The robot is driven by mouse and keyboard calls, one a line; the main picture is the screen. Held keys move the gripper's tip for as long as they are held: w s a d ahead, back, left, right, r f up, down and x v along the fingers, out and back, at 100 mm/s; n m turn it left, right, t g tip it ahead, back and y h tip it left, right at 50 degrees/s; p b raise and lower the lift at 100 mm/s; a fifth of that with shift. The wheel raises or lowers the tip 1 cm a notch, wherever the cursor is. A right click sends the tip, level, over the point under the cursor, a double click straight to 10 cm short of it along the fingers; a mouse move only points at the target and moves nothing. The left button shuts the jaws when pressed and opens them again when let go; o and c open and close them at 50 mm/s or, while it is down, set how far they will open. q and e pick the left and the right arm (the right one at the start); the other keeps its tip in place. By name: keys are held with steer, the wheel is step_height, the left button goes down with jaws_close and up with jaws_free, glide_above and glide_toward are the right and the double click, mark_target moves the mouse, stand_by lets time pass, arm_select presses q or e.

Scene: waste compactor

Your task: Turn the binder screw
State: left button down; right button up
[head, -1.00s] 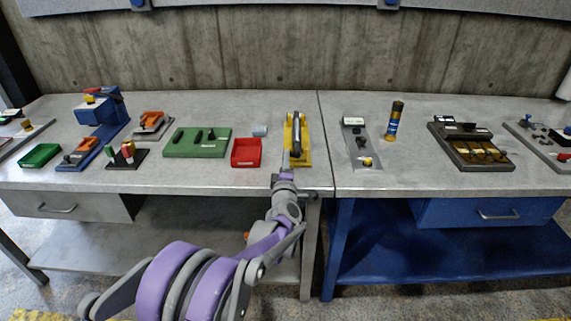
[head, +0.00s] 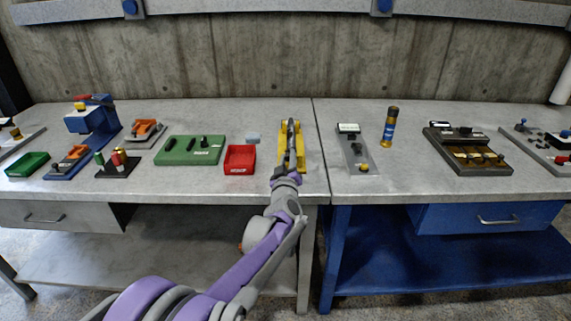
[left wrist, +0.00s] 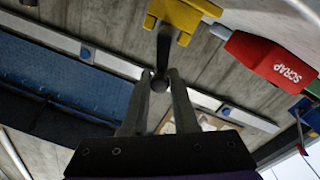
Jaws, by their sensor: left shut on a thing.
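A yellow fixture (head: 303,146) stands near the front edge of the grey table, left of the seam. A dark lever (left wrist: 163,52) with a round ball end joins it in the left wrist view. My left gripper (left wrist: 160,84) is shut on the ball end of this lever, with one finger on each side. In the head view my left gripper (head: 288,165) reaches over the fixture and hides part of it. I see nothing labelled as the binder screw and cannot tell whether this lever is it. My right gripper is not in view.
A red scrap bin (head: 240,159) stands close to the left of the fixture, with a green block holder (head: 190,151) beyond it. Bare table lies between fixture and grey device.

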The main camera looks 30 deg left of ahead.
arm_select(q)
steer(key=shift+w+d+r+m+b, duration=0.1)
steer(key=shift+d+m+b, duration=0.15)
steer(key=shift+m, duration=0.4)
steer(key=shift+w+d+f+m+b, duration=0.15)
steer(key=shift+m+b, duration=0.25)
steer(key=shift+m, duration=0.3)
steer(key=shift+w+d+r+m+b, duration=0.1)
steer(key=shift+d+r+m+b, duration=0.15)
steer(key=shift+m, duration=0.4)
steer(key=shift+f, duration=0.1)
steer(key=c, duration=0.7)
jaws_free()
steer(key=v, duration=1.1)
steer(key=shift+p, duration=0.3)
